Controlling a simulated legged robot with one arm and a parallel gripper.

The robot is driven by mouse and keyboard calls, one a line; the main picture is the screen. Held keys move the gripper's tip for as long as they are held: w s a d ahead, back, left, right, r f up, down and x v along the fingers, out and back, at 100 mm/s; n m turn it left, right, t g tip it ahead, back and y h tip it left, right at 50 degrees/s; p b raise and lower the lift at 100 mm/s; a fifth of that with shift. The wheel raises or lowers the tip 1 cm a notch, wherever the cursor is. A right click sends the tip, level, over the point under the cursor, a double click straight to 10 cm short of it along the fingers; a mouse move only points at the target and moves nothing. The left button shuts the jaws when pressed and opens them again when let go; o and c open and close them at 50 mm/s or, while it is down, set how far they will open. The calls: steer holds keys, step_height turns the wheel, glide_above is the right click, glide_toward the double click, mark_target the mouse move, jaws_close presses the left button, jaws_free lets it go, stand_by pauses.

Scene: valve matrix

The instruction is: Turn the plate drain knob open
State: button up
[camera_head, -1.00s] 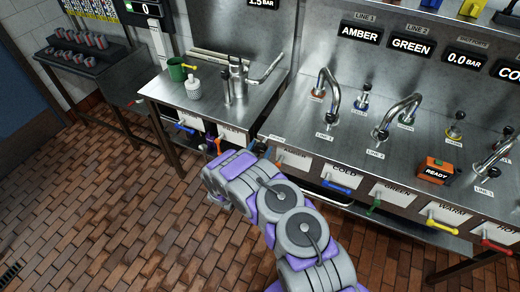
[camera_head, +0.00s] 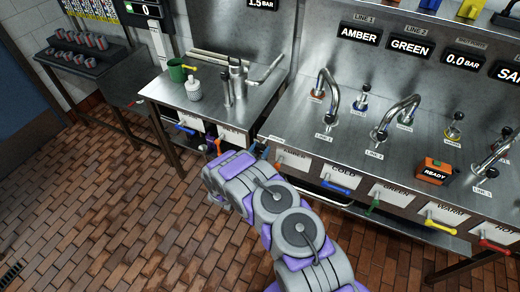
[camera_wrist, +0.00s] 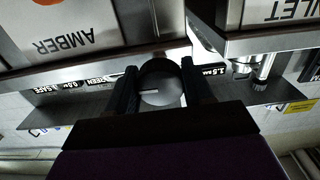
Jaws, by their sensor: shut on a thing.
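My gripper (camera_wrist: 161,90) has two dark fingers closed around a round grey knob (camera_wrist: 160,84) in the wrist view. The knob sits in the gap between the upside-down AMBER panel and the INLET panel. Its own label is not readable, so I cannot tell from print that it is the plate drain knob. In the head view my gripper (camera_head: 259,150) is a small dark shape beyond my purple and grey arm, at the counter's front edge. The knob is hidden there.
An orange handle (camera_head: 217,147) and a blue handle (camera_head: 186,128) hang at the left bench. Blue (camera_head: 335,187), green (camera_head: 374,206), yellow (camera_head: 440,227) and red (camera_head: 496,246) handles line the right counter front. The brick floor (camera_head: 110,220) is open at left.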

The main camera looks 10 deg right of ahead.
steer(key=shift+a, duration=0.1)
steer(key=o, duration=1)
steer(key=p+v, duration=0.3)
steer(key=v, duration=1.4)
steer(key=shift+a, duration=0.15)
